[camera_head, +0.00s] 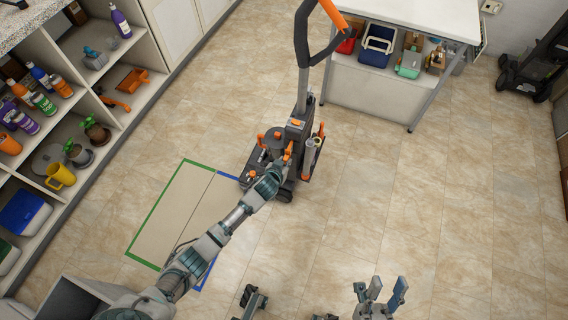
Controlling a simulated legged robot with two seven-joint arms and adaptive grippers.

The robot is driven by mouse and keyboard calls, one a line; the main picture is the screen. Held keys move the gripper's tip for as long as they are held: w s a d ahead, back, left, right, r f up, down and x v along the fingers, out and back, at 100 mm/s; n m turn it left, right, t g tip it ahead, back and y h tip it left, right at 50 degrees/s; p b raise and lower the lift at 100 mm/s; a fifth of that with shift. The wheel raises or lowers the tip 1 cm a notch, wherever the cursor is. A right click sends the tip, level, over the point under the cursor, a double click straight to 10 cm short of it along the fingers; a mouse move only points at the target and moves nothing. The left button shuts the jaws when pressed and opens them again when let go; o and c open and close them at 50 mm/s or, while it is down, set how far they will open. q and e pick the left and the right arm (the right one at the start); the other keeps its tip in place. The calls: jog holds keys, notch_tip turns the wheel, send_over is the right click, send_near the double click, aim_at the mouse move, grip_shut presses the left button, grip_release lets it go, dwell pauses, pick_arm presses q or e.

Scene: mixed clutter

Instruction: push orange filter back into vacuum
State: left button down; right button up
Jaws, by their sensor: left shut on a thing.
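The vacuum (303,92) stands upright on the tiled floor in the upper middle, dark grey with orange parts and a tall handle. My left arm reaches across to its base. My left gripper (280,167) is at the front of the vacuum's body, shut on a small orange part, seemingly the orange filter (288,150). The gripper hides much of this part, and I cannot tell how deep it sits in the vacuum. My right gripper (382,291) is at the bottom edge, open and empty, well away from the vacuum.
Green and blue tape (155,208) marks a floor area left of the vacuum. Shelves (122,108) with bottles and tools line the left. A white table (405,15) with bins below stands behind at right.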

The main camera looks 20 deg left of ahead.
aim_at(287, 155)
pick_arm(q)
jog(key=shift+w+d+b, duration=0.1)
jog(key=shift+w+b, duration=0.8)
jog(key=shift+w, duration=1.2)
jog(key=c, duration=1)
grip_release()
